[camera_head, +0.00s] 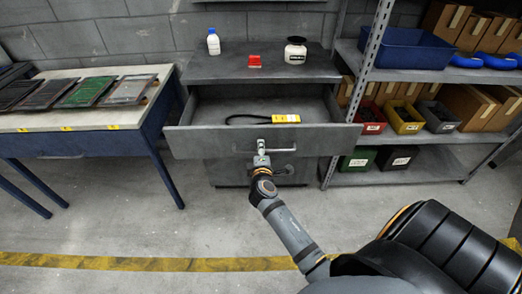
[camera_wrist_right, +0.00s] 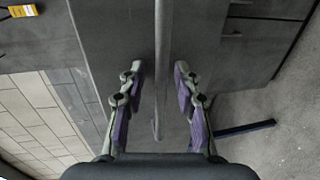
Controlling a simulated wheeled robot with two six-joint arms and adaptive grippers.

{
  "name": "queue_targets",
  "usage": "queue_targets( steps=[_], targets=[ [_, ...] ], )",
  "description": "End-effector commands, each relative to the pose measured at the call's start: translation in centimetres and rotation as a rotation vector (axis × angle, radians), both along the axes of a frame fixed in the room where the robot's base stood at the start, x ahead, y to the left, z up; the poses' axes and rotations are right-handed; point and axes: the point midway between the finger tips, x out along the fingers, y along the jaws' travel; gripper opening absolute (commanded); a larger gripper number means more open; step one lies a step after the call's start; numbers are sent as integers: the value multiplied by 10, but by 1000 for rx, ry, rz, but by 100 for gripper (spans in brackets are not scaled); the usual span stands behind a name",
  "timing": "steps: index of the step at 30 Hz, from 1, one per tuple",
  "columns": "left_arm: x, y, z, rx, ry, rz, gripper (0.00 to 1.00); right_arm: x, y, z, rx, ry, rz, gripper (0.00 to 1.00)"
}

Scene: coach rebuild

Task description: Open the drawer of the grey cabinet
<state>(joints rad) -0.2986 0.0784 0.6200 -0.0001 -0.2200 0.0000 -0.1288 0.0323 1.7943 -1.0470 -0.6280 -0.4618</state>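The grey cabinet (camera_head: 308,67) stands against the back wall. Its top drawer (camera_head: 190,142) is pulled out, and its inside shows from above. The drawer handle (camera_head: 243,150) is a metal bar across the front. My right gripper (camera_head: 261,152) is at the middle of this handle. In the right wrist view, the fingers of my right gripper (camera_wrist_right: 158,78) are spread apart, one on each side of the handle bar (camera_wrist_right: 162,45), with gaps on both sides. A yellow-labelled item with a black strap (camera_head: 286,118) lies in the drawer. My left gripper is not in view.
A white bottle (camera_head: 213,44), a red object (camera_head: 254,61) and a white jar (camera_head: 295,54) stand on the cabinet. A table (camera_head: 60,120) with several panels is at left. A shelf rack (camera_head: 435,158) with bins is close at right. The floor in front is clear.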

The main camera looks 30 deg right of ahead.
Motion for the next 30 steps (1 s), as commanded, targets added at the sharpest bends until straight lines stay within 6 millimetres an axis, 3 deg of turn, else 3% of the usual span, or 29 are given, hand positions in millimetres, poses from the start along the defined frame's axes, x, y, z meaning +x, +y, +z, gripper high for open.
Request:
queue_targets(
  steps=[7,18,30],
  targets=[
    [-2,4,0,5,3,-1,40,-7,5,0,3,1,1,32],
    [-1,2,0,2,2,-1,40,-59,36,13,4,1,-1,32],
    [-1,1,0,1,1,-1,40,-63,38,15,-1,1,0,32]
  ],
)
